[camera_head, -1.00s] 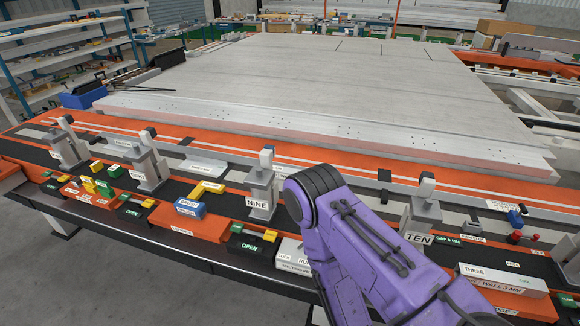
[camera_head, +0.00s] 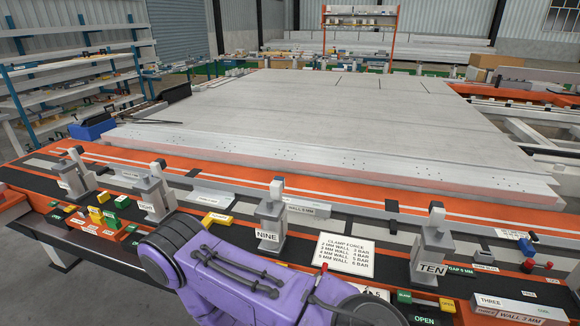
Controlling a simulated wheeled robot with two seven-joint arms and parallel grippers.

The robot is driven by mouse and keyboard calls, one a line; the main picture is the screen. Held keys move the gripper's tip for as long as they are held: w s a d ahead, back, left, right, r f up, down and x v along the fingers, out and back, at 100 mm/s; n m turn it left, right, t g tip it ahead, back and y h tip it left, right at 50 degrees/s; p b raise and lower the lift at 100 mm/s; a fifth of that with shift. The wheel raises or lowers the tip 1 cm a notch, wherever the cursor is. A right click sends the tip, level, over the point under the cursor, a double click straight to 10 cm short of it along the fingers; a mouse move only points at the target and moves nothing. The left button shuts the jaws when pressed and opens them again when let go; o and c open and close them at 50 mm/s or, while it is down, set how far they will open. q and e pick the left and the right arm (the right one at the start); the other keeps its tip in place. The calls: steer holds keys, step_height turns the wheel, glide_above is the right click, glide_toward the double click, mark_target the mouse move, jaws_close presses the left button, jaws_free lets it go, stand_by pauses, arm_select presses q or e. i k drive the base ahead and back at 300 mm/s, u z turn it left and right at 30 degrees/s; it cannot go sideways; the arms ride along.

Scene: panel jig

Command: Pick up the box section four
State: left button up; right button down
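No box section labelled four can be read in the head view. A grey box section marked THREE and WALL 3 MM (camera_head: 530,306) lies at the lower right. A pale piece marked WALL 5 MM (camera_head: 317,211) lies behind the clamp post marked NINE (camera_head: 271,222); I cannot read its number. A purple arm link of mine crosses the bottom of the picture and covers part of the bench front. Neither gripper shows, so I cannot see whether either holds anything.
Clamp posts marked EIGHT (camera_head: 157,196) and TEN (camera_head: 432,252) stand along the orange jig edge. A large grey panel (camera_head: 330,130) fills the jig behind. A clamp force card (camera_head: 345,256) lies between NINE and TEN. Yellow and green blocks (camera_head: 98,214) sit at left.

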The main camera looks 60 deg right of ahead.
mark_target(296, 205)
steer(key=z, duration=0.05)
steer(key=i, duration=1.3)
steer(key=z, duration=3.5)
